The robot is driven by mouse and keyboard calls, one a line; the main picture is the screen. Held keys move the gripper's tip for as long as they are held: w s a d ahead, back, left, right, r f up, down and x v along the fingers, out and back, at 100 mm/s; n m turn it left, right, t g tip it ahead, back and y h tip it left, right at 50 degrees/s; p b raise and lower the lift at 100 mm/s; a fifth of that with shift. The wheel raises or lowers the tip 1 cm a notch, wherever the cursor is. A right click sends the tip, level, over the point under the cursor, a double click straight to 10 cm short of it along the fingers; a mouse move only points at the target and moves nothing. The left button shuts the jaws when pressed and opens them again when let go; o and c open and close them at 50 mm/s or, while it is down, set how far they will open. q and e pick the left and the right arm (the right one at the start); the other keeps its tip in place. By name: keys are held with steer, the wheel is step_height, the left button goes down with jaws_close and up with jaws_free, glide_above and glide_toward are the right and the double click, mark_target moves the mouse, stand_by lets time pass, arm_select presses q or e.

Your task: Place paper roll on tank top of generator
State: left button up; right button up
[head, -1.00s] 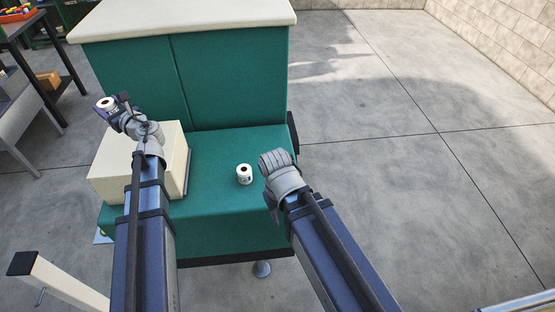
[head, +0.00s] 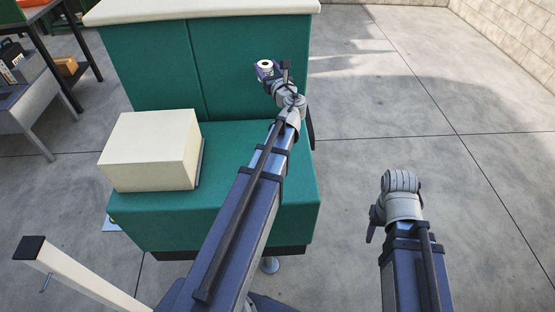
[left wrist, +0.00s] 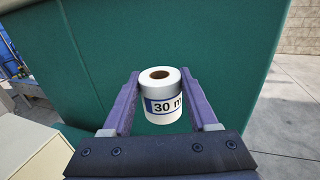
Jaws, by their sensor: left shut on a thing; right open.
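My left gripper (head: 268,73) is shut on a white paper roll (head: 265,64). A pale cream slab (head: 200,10) tops the tall green part. A cream box (head: 150,150) sits on the lower green ledge (head: 165,215), at its left. I cannot tell which cream part is the tank top. My right gripper (head: 400,185) is open, to the right of the ledge, over the floor; its fingers are mostly hidden.
A grey table (head: 45,105) with dark items stands at the left, near a dark shelf frame (head: 65,55). A cream post with a black end (head: 75,275) juts in at lower left. Concrete floor (head: 440,120) lies open at the right, up to a block wall (head: 520,35).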

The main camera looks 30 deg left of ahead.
arm_select(q)
step_height(320, 180, down, 14)
steer(key=n+g+y+b, duration=0.1)
steer(key=b, duration=1.1)
step_height(320, 180, down, 10)
steer(key=b, duration=0.9)
steer(key=shift+b, duration=0.4)
steer(key=shift+f, duration=0.15)
steer(key=o, duration=1.4)
